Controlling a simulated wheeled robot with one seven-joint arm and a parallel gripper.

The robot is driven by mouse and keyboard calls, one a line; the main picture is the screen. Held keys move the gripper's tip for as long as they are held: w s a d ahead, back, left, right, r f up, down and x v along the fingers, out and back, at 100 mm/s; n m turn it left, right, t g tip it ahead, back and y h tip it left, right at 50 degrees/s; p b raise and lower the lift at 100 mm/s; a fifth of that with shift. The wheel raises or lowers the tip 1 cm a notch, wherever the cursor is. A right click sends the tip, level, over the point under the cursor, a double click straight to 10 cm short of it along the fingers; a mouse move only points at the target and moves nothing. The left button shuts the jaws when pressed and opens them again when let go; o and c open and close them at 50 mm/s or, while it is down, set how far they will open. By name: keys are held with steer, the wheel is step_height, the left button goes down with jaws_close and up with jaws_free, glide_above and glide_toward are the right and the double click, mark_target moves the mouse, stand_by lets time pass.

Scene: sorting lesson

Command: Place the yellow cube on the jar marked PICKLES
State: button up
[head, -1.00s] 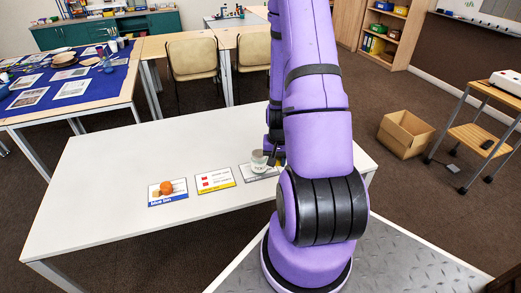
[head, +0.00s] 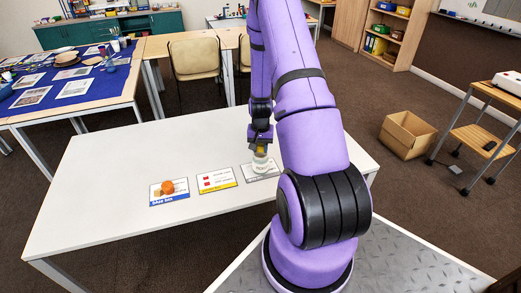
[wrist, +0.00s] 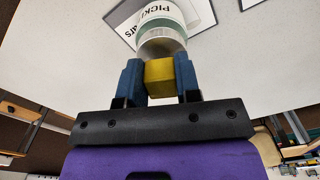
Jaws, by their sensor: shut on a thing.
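My gripper (head: 261,139) points down over the white table, and its blue fingers (wrist: 160,72) are shut on the yellow cube (wrist: 160,79). The cube also shows in the head view (head: 261,149), just above the jar (head: 260,164). In the wrist view the jar (wrist: 161,22) is pale with a white label, and part of the word PICKLES reads upside down. It stands upright on a grey-edged card (head: 250,174). I cannot tell whether the cube touches the jar's top.
On the white table (head: 120,170), an orange object (head: 167,187) sits on the blue bin card (head: 160,200). A yellow-edged card (head: 216,181) with red marks lies between it and the jar's card. The table's left side is clear. A cardboard box (head: 407,135) stands on the floor at right.

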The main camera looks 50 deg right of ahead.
mark_target(260, 146)
steer(key=shift+f, duration=0.5)
steer(key=shift+f, duration=0.1)
steer(key=o, duration=0.9)
step_height(260, 146, up, 12)
steer(key=a+r+n+t, duration=0.1)
steer(key=a+r+n, duration=0.1)
steer(key=a+r, duration=0.75)
steer(key=a+r+n+t, duration=0.1)
steer(key=a+r+n, duration=0.35)
steer(key=r, duration=0.85)
steer(key=s+a+r+n+t, duration=0.1)
steer(key=s+a+r+n, duration=0.1)
steer(key=s+a+r, duration=0.4)
steer(key=s+a+r+n+t, duration=0.2)
steer(key=s+a+r, duration=0.3)
steer(key=s+a, duration=0.5)
steer(key=shift+s+a+r, duration=0.15)
steer(key=shift+s+r, duration=0.2)
steer(key=shift+s, duration=0.75)
